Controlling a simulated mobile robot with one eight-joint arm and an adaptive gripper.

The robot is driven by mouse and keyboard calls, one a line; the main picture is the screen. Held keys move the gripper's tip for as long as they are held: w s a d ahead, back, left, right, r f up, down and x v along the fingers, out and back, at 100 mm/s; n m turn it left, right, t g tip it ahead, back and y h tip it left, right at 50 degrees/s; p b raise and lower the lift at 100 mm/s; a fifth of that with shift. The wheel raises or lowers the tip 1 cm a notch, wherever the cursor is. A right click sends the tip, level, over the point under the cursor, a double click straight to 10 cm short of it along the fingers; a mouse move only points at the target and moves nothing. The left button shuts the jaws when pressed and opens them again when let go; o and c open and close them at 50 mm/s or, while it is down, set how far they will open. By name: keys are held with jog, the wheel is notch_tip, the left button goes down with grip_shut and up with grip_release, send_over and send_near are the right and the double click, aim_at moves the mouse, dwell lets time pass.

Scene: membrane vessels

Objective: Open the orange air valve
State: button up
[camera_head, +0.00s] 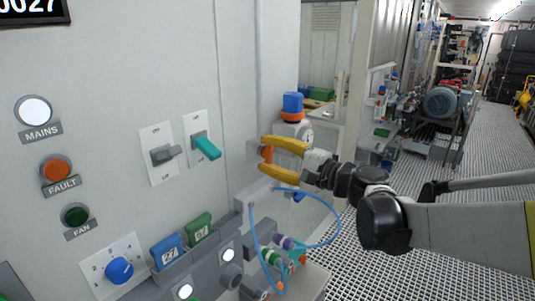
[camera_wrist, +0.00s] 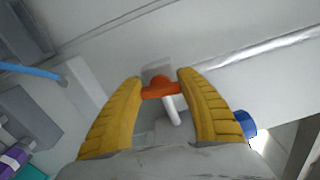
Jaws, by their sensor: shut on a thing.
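The orange air valve (camera_wrist: 160,90) shows in the wrist view as an orange handle with a rounded hub, set across a pale pipe. My gripper (camera_wrist: 160,83) has its two yellow fingers at either side of this handle, with the fingertips against its ends. It is shut on the handle. In the head view my gripper (camera_head: 268,155) is beside the cabinet's side wall, and a small orange part of the valve (camera_head: 266,153) shows between the fingers. The rest of the valve is hidden by the fingers.
A blue-and-orange capped fitting (camera_head: 292,105) stands just above my gripper. A blue hose (camera_head: 338,225) loops below it. The grey control panel (camera_head: 100,90) with switches, including a teal lever (camera_head: 207,147), is to the left.

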jog(key=o, duration=1.2)
jog(key=shift+c, duration=0.2)
jog(key=v, duration=1.2)
jog(key=shift+s+f, duration=0.1)
